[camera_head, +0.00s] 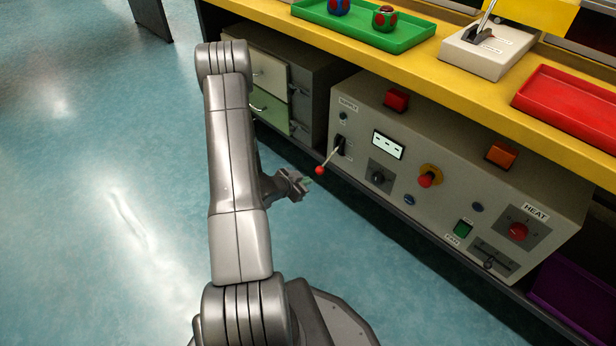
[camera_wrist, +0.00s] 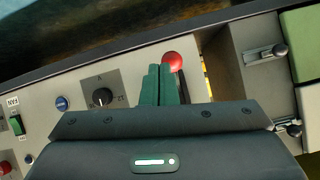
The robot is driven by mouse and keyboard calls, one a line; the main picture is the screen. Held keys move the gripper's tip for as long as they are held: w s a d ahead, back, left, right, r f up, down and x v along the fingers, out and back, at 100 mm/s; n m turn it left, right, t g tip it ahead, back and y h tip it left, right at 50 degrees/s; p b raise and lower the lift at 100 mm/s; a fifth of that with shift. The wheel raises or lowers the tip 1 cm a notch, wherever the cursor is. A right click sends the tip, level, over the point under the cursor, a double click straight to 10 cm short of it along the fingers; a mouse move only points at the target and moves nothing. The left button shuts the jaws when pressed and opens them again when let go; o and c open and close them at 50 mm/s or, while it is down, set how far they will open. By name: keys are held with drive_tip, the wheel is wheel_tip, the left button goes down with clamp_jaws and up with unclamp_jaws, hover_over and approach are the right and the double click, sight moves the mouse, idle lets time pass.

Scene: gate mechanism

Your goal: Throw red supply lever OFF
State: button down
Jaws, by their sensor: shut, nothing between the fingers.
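The supply lever ends in a red ball (camera_head: 320,170) on a thin rod. The rod comes out of a dark slot below the SUPPLY label (camera_head: 348,104) and points outward and down from the grey panel. My gripper (camera_head: 306,182) is in front of the panel, just left of and below the ball. In the wrist view the red ball (camera_wrist: 174,60) shows at the fingertips, slightly to their right. My green gripper fingers (camera_wrist: 159,72) are shut together with nothing between them. I cannot tell whether they touch the ball. The fingers and gripper body hide the lever's rod there.
The panel also holds a dark knob (camera_head: 378,177), a red button on yellow (camera_head: 430,176), a green FAN switch (camera_head: 463,229) and a red HEAT knob (camera_head: 518,232). A yellow counter (camera_head: 470,88) overhangs above. Drawers (camera_head: 268,108) stand left; the floor in front is clear.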

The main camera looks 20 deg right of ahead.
drive_tip(key=s+a+f+p, duration=0.1)
drive_tip(key=s+a+f, duration=0.2)
drive_tip(key=a, duration=0.3)
drive_tip(key=shift+f, duration=0.25)
drive_tip(key=shift+w, duration=0.1)
idle(2.3)
